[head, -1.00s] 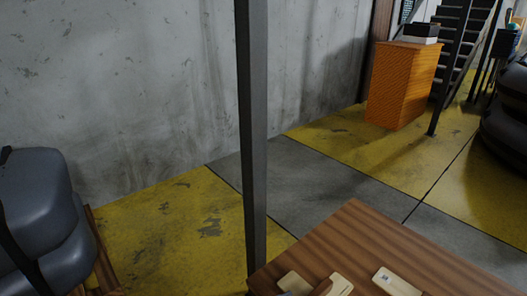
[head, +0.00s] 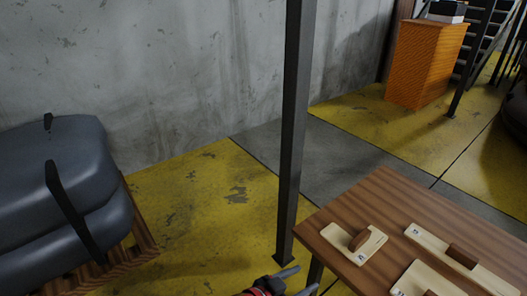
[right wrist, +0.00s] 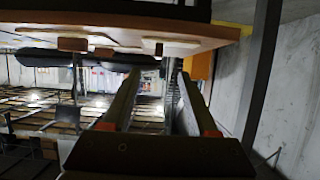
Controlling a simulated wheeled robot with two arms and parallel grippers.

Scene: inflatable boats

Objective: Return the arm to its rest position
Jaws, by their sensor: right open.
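My right gripper (head: 300,281) shows at the bottom edge of the head view, low beside the near left corner of the wooden table (head: 385,190). Its two dark fingers are apart with nothing between them. In the right wrist view the open fingers (right wrist: 160,76) point away from the camera, and the space between them is empty. The table's edge (right wrist: 120,28) crosses the top of that view, above the fingers. The rest of the right arm is mostly out of the head view. My left gripper is not in view.
Pale blocks with brown handles, such as this one (head: 340,246), lie on the table. A dark post (head: 294,130) stands by the table. Grey inflatable boats (head: 60,170) are stacked at the left. An orange cabinet (head: 425,65) stands at the back. Yellow floor (head: 200,200) lies clear between.

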